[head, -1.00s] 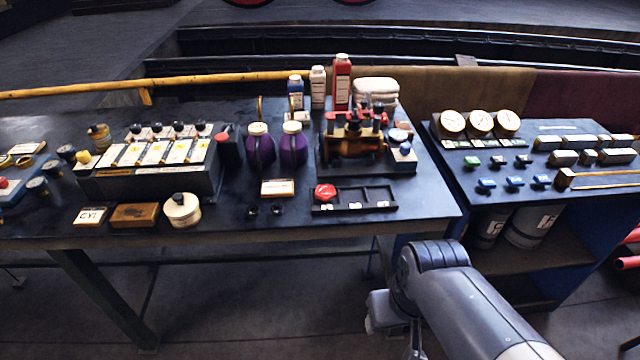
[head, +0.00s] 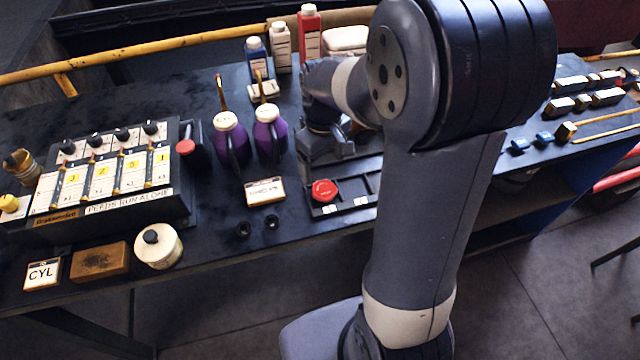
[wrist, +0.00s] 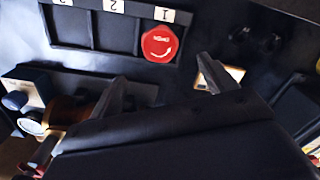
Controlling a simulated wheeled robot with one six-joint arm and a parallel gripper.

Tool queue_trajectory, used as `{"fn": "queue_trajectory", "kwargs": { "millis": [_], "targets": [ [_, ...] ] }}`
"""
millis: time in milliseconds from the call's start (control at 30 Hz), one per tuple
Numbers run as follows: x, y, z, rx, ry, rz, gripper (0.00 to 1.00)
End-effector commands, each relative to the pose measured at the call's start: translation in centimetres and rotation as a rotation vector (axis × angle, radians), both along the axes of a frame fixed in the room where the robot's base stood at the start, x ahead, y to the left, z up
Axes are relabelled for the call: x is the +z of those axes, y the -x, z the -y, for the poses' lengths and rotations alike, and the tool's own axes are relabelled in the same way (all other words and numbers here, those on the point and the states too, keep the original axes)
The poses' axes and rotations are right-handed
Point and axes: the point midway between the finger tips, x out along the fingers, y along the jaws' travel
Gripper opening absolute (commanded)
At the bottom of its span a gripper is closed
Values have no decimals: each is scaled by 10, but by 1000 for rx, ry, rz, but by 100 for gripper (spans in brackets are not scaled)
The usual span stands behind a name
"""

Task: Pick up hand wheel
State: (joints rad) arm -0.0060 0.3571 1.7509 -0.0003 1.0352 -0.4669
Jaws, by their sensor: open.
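The red hand wheel (head: 324,190), a round knob with a white arrow mark, sits in the end compartment marked 1 of a dark tray (head: 345,221). It also shows in the wrist view (wrist: 160,44), upper middle, fully in sight. My gripper (wrist: 163,78) is open and empty, its two fingers apart, with the hand wheel past the fingertips and not between them. In the head view my gripper (head: 330,148) hangs over the bench just behind the tray; my arm hides part of the tray's right side.
Two purple oil cans (head: 270,135) stand left of my gripper. A small labelled plate (head: 265,191) lies left of the tray. A brass fitting (wrist: 68,110) is beside my gripper in the wrist view. Bottles (head: 309,35) stand behind. The other two tray compartments (wrist: 112,32) look empty.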

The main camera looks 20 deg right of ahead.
Motion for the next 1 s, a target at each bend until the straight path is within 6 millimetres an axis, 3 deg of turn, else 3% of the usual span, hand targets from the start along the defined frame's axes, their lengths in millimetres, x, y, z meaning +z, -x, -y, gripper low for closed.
{"fn": "queue_trajectory", "kwargs": {
  "millis": [600, 1000],
  "targets": [
    [-71, 5, 1, -2, 0, -4, 79],
    [-79, 4, 1, -2, 0, 1, 76]
  ]
}}
